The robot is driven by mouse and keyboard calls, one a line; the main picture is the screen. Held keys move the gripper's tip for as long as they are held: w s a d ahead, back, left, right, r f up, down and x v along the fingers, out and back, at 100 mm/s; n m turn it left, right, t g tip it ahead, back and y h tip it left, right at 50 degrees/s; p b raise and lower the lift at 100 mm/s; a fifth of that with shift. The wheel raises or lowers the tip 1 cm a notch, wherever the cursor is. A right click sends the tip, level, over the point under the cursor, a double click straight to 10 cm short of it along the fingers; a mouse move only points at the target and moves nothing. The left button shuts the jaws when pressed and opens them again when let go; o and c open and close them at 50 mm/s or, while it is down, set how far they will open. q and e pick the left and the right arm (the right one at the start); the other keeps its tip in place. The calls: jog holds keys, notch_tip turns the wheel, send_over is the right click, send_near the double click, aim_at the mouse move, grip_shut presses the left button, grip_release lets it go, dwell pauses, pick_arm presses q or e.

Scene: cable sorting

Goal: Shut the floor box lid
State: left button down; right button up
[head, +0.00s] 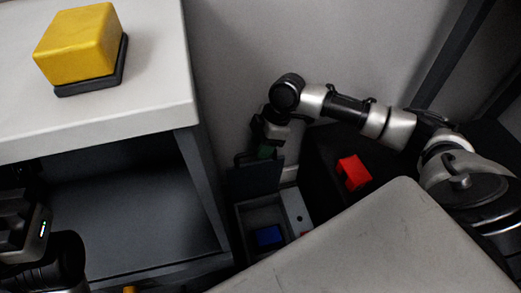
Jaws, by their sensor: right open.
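The floor box (240,222) stands low between the white-topped unit and the pale panel in front. Its dark lid (254,180) stands raised at the back edge, so the box is open. A blue block (269,236) lies inside. My right gripper (259,153) is open and points down just above the raised lid.
A yellow block on a dark base (78,45) sits on the white top (150,95), above an open dark shelf (130,205). A red block (354,172) lies on a dark surface right of the box. The pale panel (390,240) hides part of the box's front.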

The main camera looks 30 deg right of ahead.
jog(key=shift+a+f, duration=0.15)
jog(key=shift+f, duration=0.25)
jog(key=shift+c, duration=0.4)
grip_shut()
